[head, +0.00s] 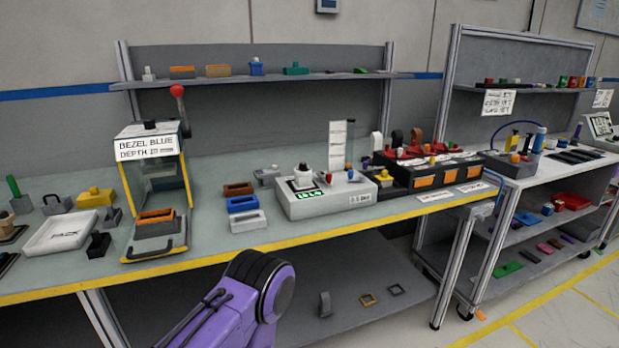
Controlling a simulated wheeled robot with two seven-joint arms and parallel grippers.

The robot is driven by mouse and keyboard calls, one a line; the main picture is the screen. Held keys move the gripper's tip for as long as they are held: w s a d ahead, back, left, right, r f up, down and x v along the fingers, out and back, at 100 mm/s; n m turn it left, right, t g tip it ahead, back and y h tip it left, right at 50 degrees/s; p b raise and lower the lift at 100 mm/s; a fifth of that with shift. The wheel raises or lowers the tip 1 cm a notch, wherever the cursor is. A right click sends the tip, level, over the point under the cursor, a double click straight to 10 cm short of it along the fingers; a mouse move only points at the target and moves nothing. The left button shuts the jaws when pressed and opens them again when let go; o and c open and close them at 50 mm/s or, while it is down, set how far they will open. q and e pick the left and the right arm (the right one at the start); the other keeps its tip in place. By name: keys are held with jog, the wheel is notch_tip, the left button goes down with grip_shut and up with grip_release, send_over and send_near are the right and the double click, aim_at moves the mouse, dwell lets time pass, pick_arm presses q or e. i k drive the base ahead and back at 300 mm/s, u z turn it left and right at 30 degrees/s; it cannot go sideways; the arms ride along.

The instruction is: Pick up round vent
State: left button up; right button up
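No part is plainly recognizable as the round vent at this size. A small whitish rounded part (304,173) sits on top of a grey box-shaped device (328,203) with a green display, but I cannot tell whether it is the vent. Neither of my grippers is in view. Only a purple link of my own arm shows at the bottom centre, in front of the bench's front edge.
The bench (225,258) has a yellow front edge. A shelf (330,76) runs behind.

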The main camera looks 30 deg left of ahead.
aim_at(303, 178)
jog(key=z, duration=0.5)
jog(key=k, duration=1.15)
jog(key=u, duration=0.05)
jog(key=i, duration=0.3)
jog(key=u, duration=0.9)
jog(key=i, duration=0.9)
jog(key=u, duration=0.2)
